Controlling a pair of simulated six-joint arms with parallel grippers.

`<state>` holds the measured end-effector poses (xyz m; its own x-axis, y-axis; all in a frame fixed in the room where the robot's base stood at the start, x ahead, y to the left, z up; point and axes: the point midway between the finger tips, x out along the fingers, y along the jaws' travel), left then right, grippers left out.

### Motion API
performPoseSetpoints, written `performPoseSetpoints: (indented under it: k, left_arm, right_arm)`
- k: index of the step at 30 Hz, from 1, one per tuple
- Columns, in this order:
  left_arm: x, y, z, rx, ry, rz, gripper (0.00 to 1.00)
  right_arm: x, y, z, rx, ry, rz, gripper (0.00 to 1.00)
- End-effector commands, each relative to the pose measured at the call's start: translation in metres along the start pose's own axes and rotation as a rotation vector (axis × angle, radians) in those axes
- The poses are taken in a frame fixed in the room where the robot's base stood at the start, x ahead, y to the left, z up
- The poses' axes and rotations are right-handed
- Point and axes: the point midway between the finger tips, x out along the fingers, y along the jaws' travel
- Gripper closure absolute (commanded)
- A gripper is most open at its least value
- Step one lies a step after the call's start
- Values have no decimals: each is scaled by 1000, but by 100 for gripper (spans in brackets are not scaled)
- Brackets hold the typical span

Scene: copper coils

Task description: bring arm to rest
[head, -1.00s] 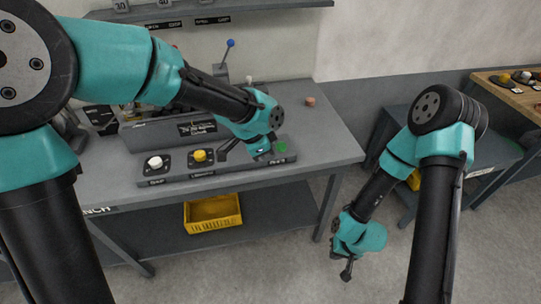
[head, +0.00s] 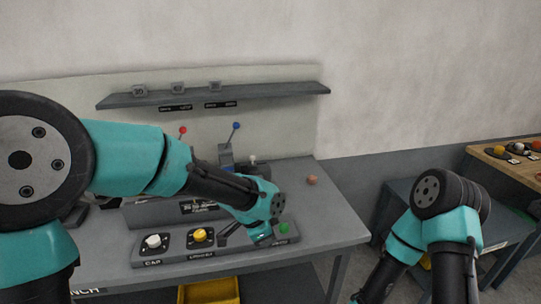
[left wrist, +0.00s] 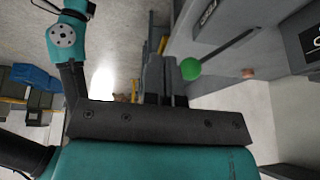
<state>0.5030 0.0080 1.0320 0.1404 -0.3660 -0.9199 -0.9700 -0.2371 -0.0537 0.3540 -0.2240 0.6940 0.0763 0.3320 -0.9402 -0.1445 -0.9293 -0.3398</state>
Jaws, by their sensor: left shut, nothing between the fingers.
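My left arm reaches in from the left over the bench. Its gripper (head: 228,233) hangs just above the button panel, between the yellow button (head: 199,236) and the green button (head: 284,228). In the left wrist view the left gripper (left wrist: 162,75) is shut and empty, with the green button (left wrist: 190,68) showing right beside its fingers. Whether they touch is not clear. My right arm (head: 445,225) hangs down at the lower right, off the bench; its gripper is below the head view.
The bench (head: 335,228) also bears a white button (head: 153,242), red (head: 183,130) and blue (head: 236,126) levers and a small copper-coloured piece (head: 312,180). A shelf (head: 270,94) runs along the wall behind. A yellow bin (head: 208,292) is below. A side table (head: 510,165) stands at right.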

Motion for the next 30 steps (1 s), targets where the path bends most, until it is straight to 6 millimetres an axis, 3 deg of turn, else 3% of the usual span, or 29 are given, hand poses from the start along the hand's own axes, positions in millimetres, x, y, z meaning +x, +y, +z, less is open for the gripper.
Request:
performPoseSetpoints:
  k: [5,13,17,24,30]
  left_arm:
    - [35,-7,40,-149,-11,13,100]
    - [120,1,160,-612,-32,31,100]
    - [153,19,218,-847,-44,32,100]
    - [196,74,314,-1277,-72,23,100]
    - [209,108,352,-1487,-83,9,100]
  right_arm:
    - [0,0,0,0,0,0,100]
    - [0,0,0,0,0,0,100]
    - [0,0,0,0,0,0,100]
    - [0,0,0,0,0,0,100]
    - [0,0,0,0,0,0,100]
